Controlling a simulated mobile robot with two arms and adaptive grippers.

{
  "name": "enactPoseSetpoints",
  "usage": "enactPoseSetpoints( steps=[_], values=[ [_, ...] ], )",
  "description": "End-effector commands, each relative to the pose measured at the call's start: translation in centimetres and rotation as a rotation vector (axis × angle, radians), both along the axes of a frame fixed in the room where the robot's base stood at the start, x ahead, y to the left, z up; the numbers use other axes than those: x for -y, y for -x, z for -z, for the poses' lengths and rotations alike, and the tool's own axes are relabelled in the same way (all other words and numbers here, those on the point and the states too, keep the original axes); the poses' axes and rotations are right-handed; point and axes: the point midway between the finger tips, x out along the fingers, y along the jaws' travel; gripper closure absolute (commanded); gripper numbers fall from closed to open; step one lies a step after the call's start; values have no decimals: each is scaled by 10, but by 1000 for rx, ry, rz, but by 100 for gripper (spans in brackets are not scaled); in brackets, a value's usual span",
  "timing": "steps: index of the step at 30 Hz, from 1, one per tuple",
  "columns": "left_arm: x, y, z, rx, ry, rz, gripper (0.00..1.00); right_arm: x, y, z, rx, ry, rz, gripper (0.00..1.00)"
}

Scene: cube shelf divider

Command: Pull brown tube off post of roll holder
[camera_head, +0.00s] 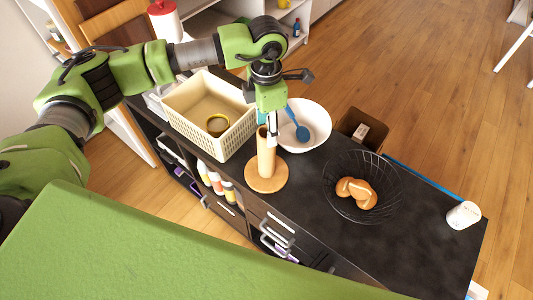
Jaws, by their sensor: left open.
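The brown tube (266,163) stands upright on the round wooden base of the roll holder (252,184), on the dark counter. The post itself is hidden, seemingly inside the tube. My left gripper (271,138) points down at the tube's upper part, open, with a pale fingertip in front of or beside the tube. I cannot tell whether it touches the tube. My right gripper is not in view.
A cream basket (190,125) with a yellow-rimmed cup stands left of the holder. A white bowl (318,118) with a blue utensil is close behind it on the right. A black wire basket (388,180) holds bread. A white cup (463,215) stands near the right edge.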

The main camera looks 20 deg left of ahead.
Motion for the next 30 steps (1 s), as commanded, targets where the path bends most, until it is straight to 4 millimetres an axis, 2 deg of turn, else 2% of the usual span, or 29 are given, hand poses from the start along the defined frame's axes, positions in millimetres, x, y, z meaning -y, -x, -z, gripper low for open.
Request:
enactPoseSetpoints(
  steps=[2, 7, 8, 30],
  values=[
    [0, 0, 0, 0, 0, 0, 52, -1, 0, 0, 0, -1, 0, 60],
    [0, 0, 0, 0, 0, 0, 94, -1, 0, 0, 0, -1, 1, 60],
    [0, 0, 0, 0, 0, 0, 98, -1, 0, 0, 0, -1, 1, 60],
    [0, 0, -10, 1, 0, -1, 99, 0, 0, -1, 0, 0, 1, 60]
  ],
)
